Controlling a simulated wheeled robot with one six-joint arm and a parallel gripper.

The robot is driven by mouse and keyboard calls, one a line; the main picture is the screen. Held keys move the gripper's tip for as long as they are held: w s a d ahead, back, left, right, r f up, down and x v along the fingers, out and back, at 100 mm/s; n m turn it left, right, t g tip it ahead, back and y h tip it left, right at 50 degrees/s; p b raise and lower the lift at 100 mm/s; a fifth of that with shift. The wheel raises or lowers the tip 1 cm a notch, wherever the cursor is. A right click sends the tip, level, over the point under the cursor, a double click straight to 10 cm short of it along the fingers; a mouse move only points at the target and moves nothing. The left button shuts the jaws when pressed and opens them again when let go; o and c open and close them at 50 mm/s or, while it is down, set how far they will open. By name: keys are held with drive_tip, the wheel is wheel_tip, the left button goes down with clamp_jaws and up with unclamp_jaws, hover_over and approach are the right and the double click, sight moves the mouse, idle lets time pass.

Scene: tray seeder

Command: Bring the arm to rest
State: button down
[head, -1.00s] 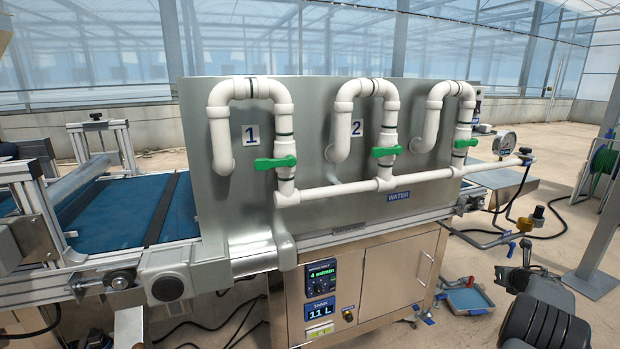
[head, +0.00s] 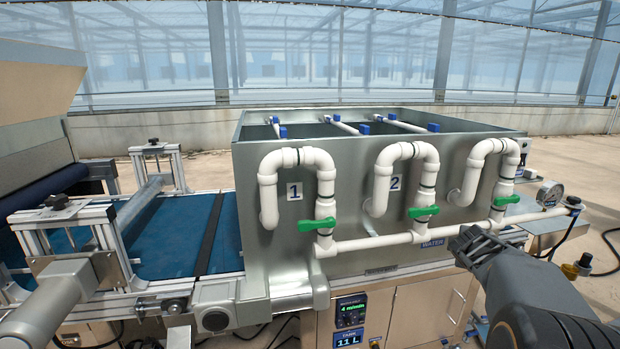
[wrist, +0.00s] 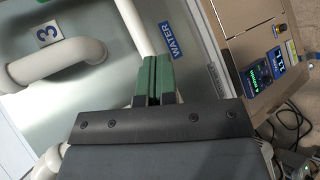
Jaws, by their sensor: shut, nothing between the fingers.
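My gripper (head: 464,244) reaches in from the lower right of the head view, in front of the white pipework near the WATER label (head: 433,243). In the wrist view my gripper (wrist: 154,75) has its two green-padded fingers pressed together with nothing between them. Behind the fingers there are a white pipe (wrist: 133,24) and the WATER label (wrist: 172,40). I cannot tell the exact gap between the fingertips and the pipe.
A steel tank (head: 253,190) carries white pipes with green valve handles (head: 317,224). A blue conveyor belt (head: 170,240) runs at left. Open floor lies at far right.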

drive_tip(key=s+a+r+m+g+y+p, duration=0.2)
drive_tip(key=s+a+m+p, duration=0.3)
drive_tip(key=s+a, duration=0.6)
drive_tip(key=s+a+r+m+g+y+p, duration=0.2)
drive_tip(key=s+a+m+y+p, duration=0.3)
drive_tip(key=s+a, duration=0.6)
drive_tip(key=a+m+g, duration=0.1)
drive_tip(key=a, duration=0.3)
drive_tip(key=shift+s+a+g, duration=0.2)
drive_tip(key=shift+a+g, duration=0.1)
